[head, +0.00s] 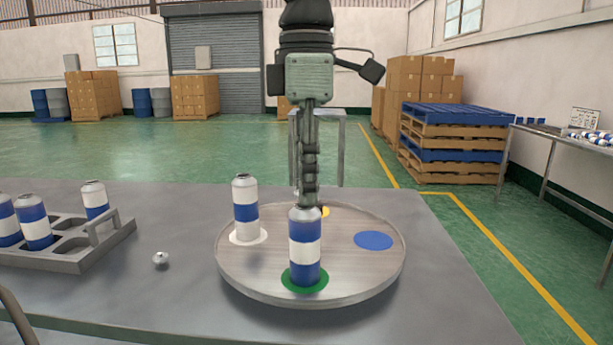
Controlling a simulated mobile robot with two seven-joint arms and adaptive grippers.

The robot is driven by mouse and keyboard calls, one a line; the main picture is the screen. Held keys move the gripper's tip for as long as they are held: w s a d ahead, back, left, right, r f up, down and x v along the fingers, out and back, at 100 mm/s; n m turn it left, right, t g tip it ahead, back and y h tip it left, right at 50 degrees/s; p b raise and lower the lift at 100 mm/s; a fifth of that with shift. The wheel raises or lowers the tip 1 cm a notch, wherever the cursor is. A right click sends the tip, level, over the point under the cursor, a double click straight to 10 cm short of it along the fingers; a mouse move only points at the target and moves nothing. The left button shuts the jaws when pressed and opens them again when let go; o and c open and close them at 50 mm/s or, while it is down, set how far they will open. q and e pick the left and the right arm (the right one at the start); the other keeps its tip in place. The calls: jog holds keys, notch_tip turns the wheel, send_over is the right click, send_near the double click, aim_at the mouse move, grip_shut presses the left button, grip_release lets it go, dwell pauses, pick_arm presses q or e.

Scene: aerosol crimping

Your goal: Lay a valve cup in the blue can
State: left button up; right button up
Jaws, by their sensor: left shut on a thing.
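A blue can with a white band (305,245) stands upright on the green spot of the round turntable (375,275). My left gripper (307,198) points straight down at the can's top. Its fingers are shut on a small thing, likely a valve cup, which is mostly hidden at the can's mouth. I cannot tell whether it touches the can. A loose valve cup (160,258) lies on the grey table left of the turntable. My right gripper is not in view.
A white can with a blue band (245,212) stands on the turntable's white spot. The blue spot (374,240) is bare; a yellow spot (325,212) is partly hidden. A grey rack (75,262) holds several cans at left. The table's right side (440,285) is clear.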

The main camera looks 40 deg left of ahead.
pick_arm(q)
jog(key=o, duration=0.8)
jog(key=shift+o, duration=0.3)
jog(key=o, duration=0.5)
jog(key=shift+c, duration=0.2)
jog(key=shift+r, duration=3.5)
